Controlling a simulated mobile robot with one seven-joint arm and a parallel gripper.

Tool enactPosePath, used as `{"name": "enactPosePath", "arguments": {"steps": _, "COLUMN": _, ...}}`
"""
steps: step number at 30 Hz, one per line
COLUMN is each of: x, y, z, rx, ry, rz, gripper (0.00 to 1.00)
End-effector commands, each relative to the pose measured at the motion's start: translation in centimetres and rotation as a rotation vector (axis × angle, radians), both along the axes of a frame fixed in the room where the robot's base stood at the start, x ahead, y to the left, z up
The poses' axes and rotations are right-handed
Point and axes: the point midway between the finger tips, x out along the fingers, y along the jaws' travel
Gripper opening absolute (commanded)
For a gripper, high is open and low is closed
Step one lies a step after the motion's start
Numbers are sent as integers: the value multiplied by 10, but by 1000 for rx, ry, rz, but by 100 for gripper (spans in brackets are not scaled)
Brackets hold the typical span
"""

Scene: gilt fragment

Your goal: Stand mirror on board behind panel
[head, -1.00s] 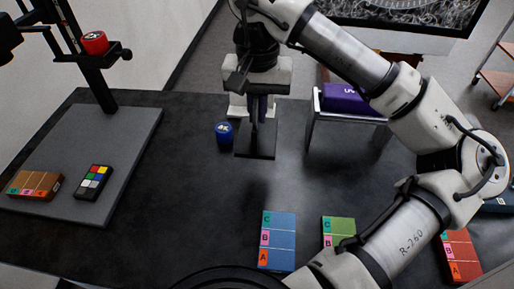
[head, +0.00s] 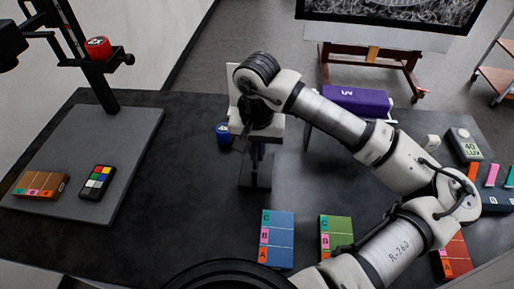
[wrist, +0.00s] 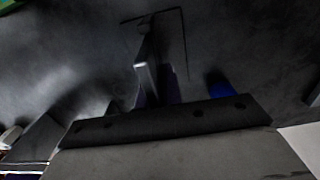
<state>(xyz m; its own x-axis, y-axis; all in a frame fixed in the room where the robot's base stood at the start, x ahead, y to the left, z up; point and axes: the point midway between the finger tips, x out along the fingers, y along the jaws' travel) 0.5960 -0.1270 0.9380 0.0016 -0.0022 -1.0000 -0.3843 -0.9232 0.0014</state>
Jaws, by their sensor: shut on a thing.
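My gripper (head: 257,150) points down over the dark table and is shut on a thin dark upright with a flat dark foot (head: 255,176), which I take for the mirror. In the wrist view this upright (wrist: 147,72) is seen nearly edge-on, so its face is hidden. I cannot tell whether its foot touches the table. The grey board (head: 125,135) lies at the left under a black column, well left of my gripper. A brown block with coloured tabs (head: 40,185), possibly the panel, lies on the board's front left.
A colour chart (head: 97,181) lies on the board, and a red can (head: 97,48) sits on the column's arm. A blue jar (head: 223,132) stands close left of my gripper. Blue (head: 277,238) and green (head: 337,237) blocks lie in front. The board's back half is clear.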

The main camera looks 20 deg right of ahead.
Motion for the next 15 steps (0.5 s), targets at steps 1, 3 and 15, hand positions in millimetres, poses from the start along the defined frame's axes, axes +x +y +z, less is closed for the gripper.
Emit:
{"name": "enactPosePath", "arguments": {"steps": 1, "x": 0, "y": 0, "z": 1, "rx": 0, "ry": -1, "rz": 0, "gripper": 0}}
{"name": "enactPosePath", "arguments": {"steps": 3, "x": 0, "y": 0, "z": -1, "rx": 0, "ry": -1, "rz": 0, "gripper": 0}}
{"name": "enactPosePath", "arguments": {"steps": 15, "x": 0, "y": 0, "z": -2, "rx": 0, "ry": 1, "rz": 0, "gripper": 29}}
